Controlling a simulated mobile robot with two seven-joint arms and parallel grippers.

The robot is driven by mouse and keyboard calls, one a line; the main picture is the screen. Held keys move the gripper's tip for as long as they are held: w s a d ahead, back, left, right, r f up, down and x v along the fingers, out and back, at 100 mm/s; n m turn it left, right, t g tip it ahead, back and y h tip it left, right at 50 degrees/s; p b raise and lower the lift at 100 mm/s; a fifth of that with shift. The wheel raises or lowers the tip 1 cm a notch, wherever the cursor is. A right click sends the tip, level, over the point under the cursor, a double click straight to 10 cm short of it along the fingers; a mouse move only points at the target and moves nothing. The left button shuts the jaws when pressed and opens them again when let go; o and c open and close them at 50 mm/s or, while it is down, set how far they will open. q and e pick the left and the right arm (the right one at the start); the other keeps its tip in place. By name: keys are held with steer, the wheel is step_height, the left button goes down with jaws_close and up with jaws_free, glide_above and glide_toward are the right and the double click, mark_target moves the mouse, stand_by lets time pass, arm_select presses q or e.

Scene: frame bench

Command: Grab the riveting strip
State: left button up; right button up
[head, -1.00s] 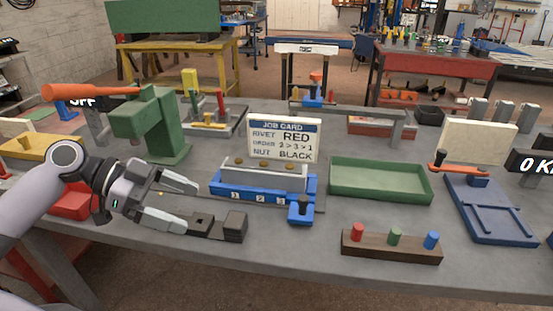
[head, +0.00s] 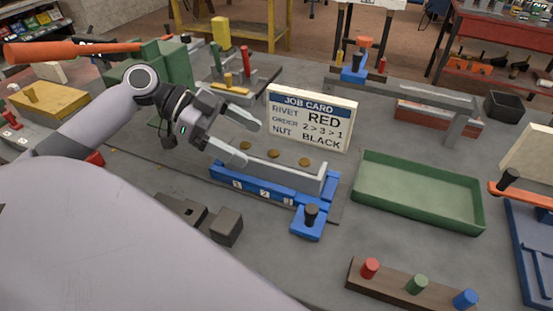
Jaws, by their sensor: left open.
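I take this to be the riveting strip. My left gripper (head: 246,142) is open, its two fingers pointing right, near the left end of the strip. Nothing shows between the fingers. I cannot tell whether the lower finger touches the strip. A blue clamp with a black knob (head: 309,220) stands at the fixture's front right. My right gripper is out of view.
A job card (head: 310,120) stands behind the strip, close to the fingers. A green tray (head: 418,190) is to the right, empty. A wooden block with coloured pegs (head: 410,285) is in front. Dark blocks (head: 226,226) lie front left. A green press (head: 168,65) stands behind my arm.

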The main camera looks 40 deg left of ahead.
mark_target(271, 154)
arm_select(q)
steer(key=shift+p+x, duration=0.65)
steer(key=shift+x, duration=2.15)
steer(key=shift+w, duration=0.1)
steer(key=shift+a, duration=0.1)
steer(key=c, duration=1.5)
